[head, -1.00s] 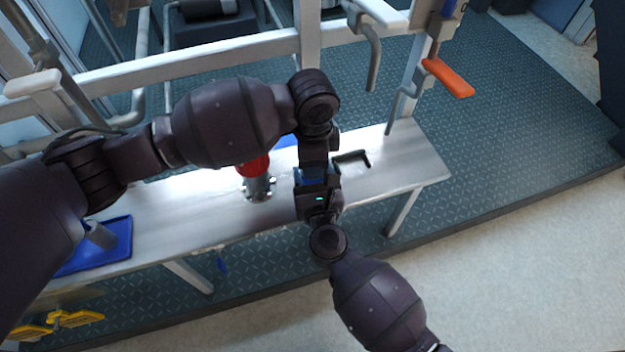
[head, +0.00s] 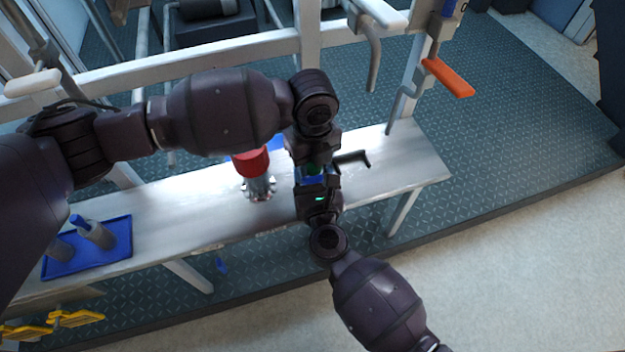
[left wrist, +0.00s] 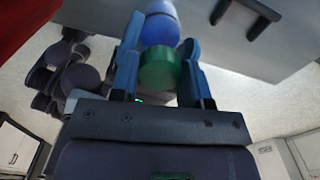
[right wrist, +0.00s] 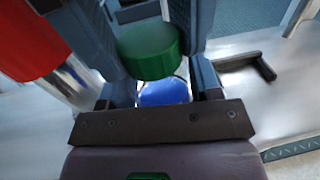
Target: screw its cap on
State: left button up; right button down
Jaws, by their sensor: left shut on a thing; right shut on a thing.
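My left gripper (head: 312,163) points down from above and is shut on the green cap (left wrist: 168,70), a short ribbed cylinder. My right gripper (head: 315,188) is just below, shut on a blue rounded part (right wrist: 163,92). In the right wrist view, the green cap (right wrist: 150,50) sits directly over the blue part. In the left wrist view, the blue part (left wrist: 160,28) lies beyond the cap. I cannot tell whether cap and blue part touch or are threaded.
The grey bench (head: 210,222) runs below my arms. A red-topped metal vessel (head: 258,175) stands left of the grippers. A black L-shaped handle (head: 352,160) is close on the right. A blue tray (head: 115,250) with grey cylinders lies at left. An orange lever (head: 448,77) hangs at upper right.

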pick_arm(q)
jog(key=o, duration=1)
jog(key=shift+r, duration=0.1)
jog(key=shift+r, duration=2.2)
